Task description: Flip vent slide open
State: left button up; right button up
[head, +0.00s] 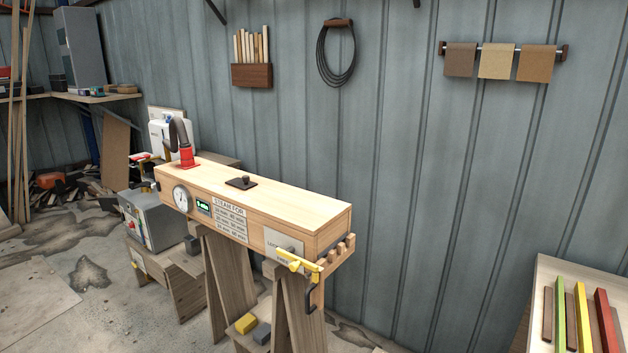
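A long wooden steam box (290,203) rests on wooden trestles in the middle of the head view. On its top is a small dark plate with a round knob (241,183), which looks like the vent slide. The plate lies flat on the lid. No opening shows beside it, and I cannot tell how far it is slid. Neither of my grippers is in view.
A red fitting with a dark hose (186,156) stands at the box's left end. A dial gauge (182,198) is on the front. A yellow latch handle (297,262) juts from the right end. A table (560,268) with coloured strips stands at right.

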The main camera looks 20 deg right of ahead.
aim_at(245, 183)
jog(key=z, duration=0.2)
jog(key=i+j, duration=1.5)
jog(key=i+l, duration=0.3)
jog(key=l, duration=0.15)
jog(key=u, duration=0.05)
